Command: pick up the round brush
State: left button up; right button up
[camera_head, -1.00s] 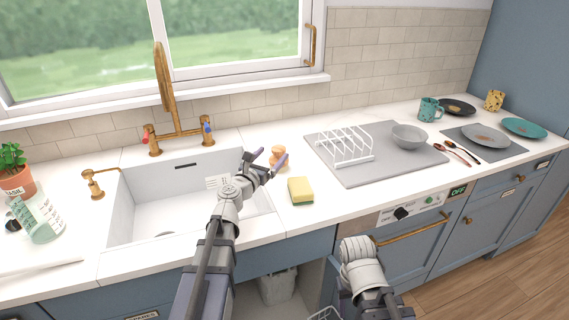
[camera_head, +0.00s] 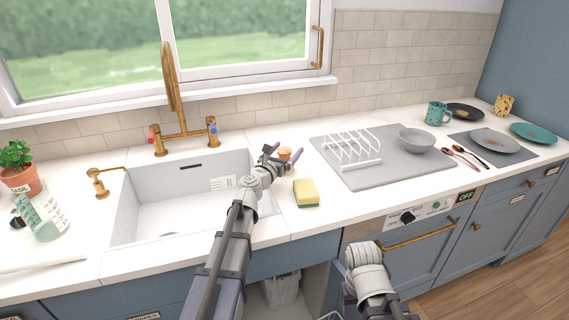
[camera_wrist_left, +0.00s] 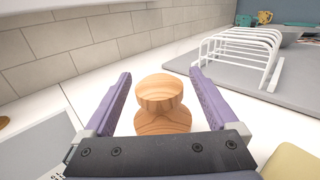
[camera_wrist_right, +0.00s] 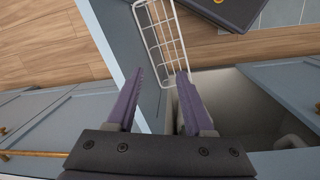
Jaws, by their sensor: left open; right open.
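The round brush (camera_head: 285,153) has a light wooden knob and stands on the white counter between the sink and the drying mat. In the left wrist view the brush (camera_wrist_left: 161,104) stands upright, with its knob on top and a wider wooden part below. My left gripper (camera_head: 284,155) is open, with one purple finger on each side of the brush. In the left wrist view a gap shows between the brush and each finger of the gripper (camera_wrist_left: 163,88). The bottom of the brush is hidden behind the gripper's palm. My right gripper (camera_wrist_right: 156,82) is open and empty, low in front of the cabinets.
A yellow sponge (camera_head: 306,193) lies just in front of the brush. A white dish rack (camera_head: 352,150) and a grey bowl (camera_head: 416,140) stand on the grey mat (camera_head: 385,178) to the right. The sink (camera_head: 150,208) is to the left. A wire basket (camera_wrist_right: 163,45) shows below my right gripper.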

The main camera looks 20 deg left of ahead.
pick_arm(q)
jog(key=shift+w+d, duration=0.1)
jog(key=shift+w, duration=0.65)
jog(key=shift+s, duration=0.1)
grip_shut()
